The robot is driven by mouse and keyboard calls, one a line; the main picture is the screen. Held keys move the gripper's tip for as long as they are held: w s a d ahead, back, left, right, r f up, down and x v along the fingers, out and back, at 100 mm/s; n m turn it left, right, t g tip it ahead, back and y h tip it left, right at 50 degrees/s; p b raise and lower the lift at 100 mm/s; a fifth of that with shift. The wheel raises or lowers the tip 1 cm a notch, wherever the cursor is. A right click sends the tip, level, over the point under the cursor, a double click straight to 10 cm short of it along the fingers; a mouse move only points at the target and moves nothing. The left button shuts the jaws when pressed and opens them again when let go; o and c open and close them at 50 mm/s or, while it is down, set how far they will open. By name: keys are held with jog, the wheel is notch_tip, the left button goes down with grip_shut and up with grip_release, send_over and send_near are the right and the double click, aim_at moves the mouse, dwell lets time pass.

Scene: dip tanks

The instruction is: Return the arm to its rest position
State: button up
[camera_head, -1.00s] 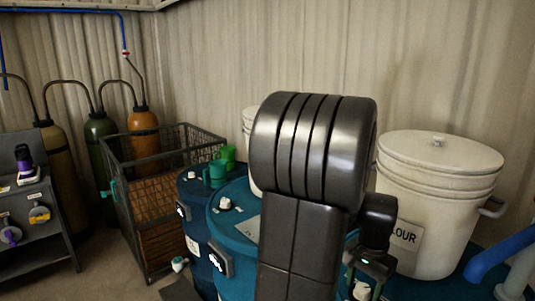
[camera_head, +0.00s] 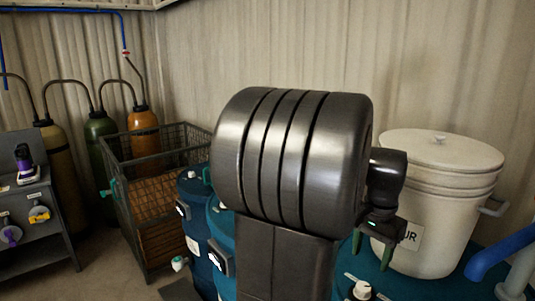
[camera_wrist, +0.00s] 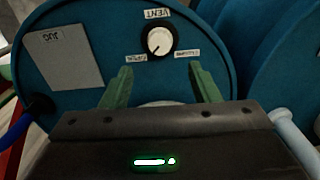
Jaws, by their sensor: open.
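My arm fills the middle of the head view, its large dark joint hiding much behind it. My gripper (camera_head: 376,248) shows to the right of that joint, in front of the white bucket, with green fingers pointing down. In the wrist view my gripper (camera_wrist: 161,88) has its two green fingers spread apart with nothing between them. Beyond them is the blue lid of a tank (camera_wrist: 110,50) with a round VENT knob (camera_wrist: 158,40) and a grey JUG plate (camera_wrist: 64,57).
A white lidded bucket (camera_head: 440,180) stands at the right on a blue surface. Blue drums (camera_head: 197,220) stand left of my arm. A wire crate (camera_head: 140,200), gas cylinders (camera_head: 101,140) and a grey shelf (camera_head: 40,225) are at the left. A blue pipe (camera_head: 505,250) is at the right edge.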

aim_at(364, 286)
notch_tip(364, 286, down, 10)
jog(key=shift+r, duration=0.1)
jog(key=n, duration=0.4)
jog(key=shift+n, duration=0.4)
jog(key=n, duration=0.4)
jog(key=shift+r+n, duration=0.1)
jog(key=shift+n, duration=0.2)
jog(key=n, duration=0.4)
jog(key=shift+n, duration=0.3)
jog(key=shift+n+b, duration=0.3)
jog(key=shift+n, duration=1.6)
